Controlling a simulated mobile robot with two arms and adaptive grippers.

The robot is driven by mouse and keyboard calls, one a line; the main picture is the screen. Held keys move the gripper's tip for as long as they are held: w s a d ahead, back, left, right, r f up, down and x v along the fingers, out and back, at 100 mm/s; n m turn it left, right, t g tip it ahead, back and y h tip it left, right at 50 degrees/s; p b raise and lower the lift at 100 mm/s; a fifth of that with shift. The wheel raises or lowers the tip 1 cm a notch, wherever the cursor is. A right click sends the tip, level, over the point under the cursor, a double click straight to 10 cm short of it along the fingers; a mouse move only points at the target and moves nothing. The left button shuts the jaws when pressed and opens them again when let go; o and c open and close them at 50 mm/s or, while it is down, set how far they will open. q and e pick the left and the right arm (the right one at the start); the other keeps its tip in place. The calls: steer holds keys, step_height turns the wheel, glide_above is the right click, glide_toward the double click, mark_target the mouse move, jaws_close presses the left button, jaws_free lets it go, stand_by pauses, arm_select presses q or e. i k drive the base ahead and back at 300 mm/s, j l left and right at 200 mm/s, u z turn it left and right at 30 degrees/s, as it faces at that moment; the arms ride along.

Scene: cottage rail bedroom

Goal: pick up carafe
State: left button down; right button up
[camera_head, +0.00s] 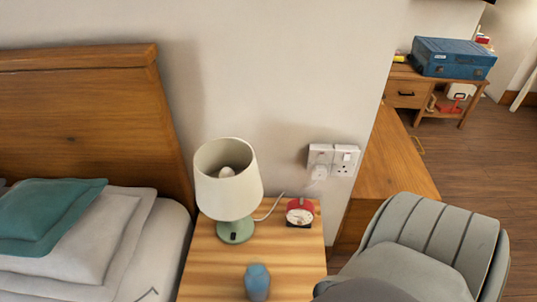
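A small blue vessel (257,282), which looks like the carafe, stands on the wooden nightstand (205,262) near the bottom edge of the head view. It appears upright, in front of the lamp and apart from it. Neither of my grippers shows in this view, and nothing is touching the vessel.
A table lamp (228,190) with a cream shade and green base and a red alarm clock (299,212) stand behind the vessel. The bed (165,245) borders the nightstand at left. A grey ribbed chair (430,240) is at right. Wall sockets (333,160) hold a plugged-in cord.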

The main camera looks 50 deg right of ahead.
mark_target(257, 277)
steer(key=l+z, duration=0.1)
steer(key=z, duration=1.05)
